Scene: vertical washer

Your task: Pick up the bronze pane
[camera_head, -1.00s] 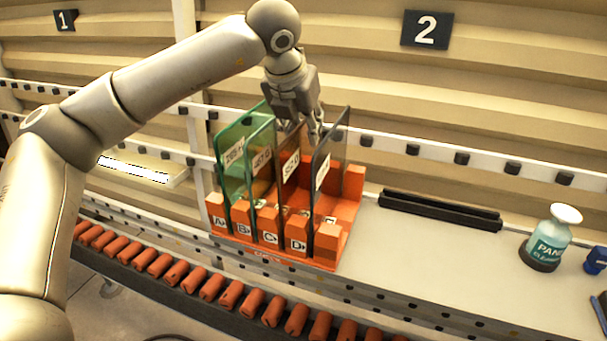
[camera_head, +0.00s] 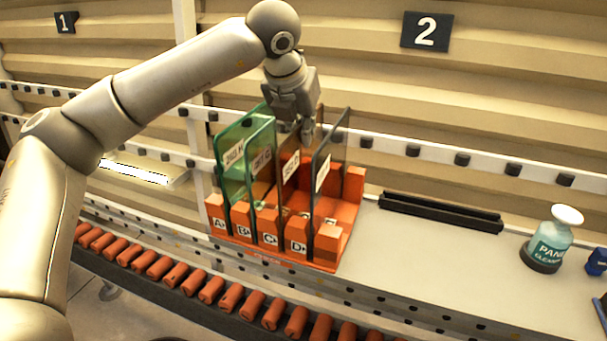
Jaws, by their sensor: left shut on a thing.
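The bronze pane (camera_head: 287,189) stands upright in slot C of the orange rack (camera_head: 327,264), a brown see-through sheet with a white label. My left gripper (camera_head: 306,137) comes down from above and is shut on the top part of the bronze pane. The pane's lower edge is still down in the rack. My right gripper is not in view.
Two green panes stand in slots A (camera_head: 226,165) and B (camera_head: 262,190), close to the left. An orange roller conveyor (camera_head: 200,285) runs in front.

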